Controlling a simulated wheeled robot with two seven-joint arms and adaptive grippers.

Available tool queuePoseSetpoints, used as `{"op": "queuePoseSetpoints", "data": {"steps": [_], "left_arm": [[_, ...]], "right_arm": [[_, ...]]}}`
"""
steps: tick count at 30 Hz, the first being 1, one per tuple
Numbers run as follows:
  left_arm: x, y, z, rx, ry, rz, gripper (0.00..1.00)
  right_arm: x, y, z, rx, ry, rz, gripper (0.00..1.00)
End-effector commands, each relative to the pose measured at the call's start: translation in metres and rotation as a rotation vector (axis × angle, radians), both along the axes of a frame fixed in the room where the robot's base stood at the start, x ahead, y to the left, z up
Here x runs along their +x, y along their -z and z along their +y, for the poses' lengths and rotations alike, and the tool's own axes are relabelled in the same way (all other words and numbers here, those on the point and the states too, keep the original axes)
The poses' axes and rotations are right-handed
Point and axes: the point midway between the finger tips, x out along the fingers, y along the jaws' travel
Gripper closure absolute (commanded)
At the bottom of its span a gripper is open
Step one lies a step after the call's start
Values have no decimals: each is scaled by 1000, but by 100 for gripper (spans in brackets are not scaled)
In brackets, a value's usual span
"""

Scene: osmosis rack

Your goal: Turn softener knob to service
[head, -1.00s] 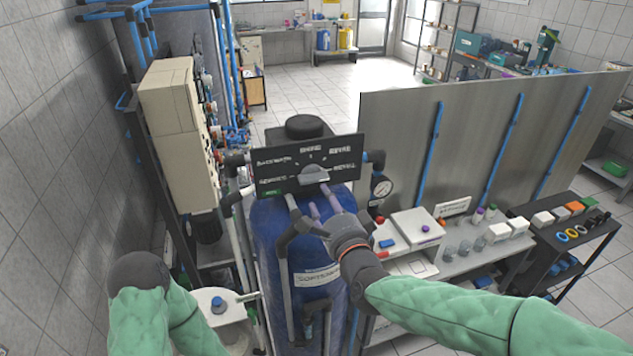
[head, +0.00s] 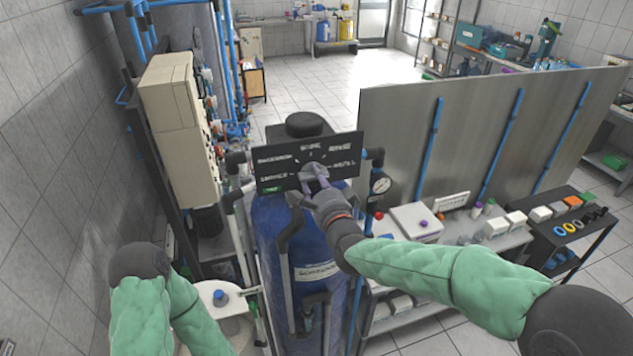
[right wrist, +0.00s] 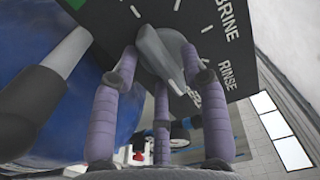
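The softener's black panel (head: 282,157) is on the head of a blue tank (head: 270,235), with white labels and a green mark at its lower left. The grey knob (head: 312,170) is at the panel's lower middle, partly hidden by my right gripper (head: 318,183). In the right wrist view the knob (right wrist: 158,58) lies between the fingertips of my right gripper (right wrist: 160,65), which are spread around it. Its narrow end points down right, below RINSE, toward a partly covered label. Contact cannot be told. My left gripper is out of view; only that arm shows.
A pressure gauge (head: 381,184) and dark pipes stand close right of the panel. A beige cabinet (head: 180,125) stands to the left. A bench with a white box (head: 416,221) and a tall grey partition (head: 470,140) are to the right.

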Motion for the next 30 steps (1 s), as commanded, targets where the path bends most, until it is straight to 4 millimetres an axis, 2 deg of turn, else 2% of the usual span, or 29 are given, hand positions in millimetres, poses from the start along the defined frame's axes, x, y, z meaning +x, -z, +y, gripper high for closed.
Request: {"op": "queuePoseSetpoints", "data": {"steps": [1,4,17,23,30], "left_arm": [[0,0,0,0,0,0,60],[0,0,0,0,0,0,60],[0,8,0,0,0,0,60],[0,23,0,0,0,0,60],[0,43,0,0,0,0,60]], "right_arm": [[0,0,0,0,0,0,73],[0,0,0,0,0,0,100],[0,1,0,-43,0,-16,100],[0,2,0,-151,0,-52,100],[0,3,-1,-356,-1,-116,100]]}}
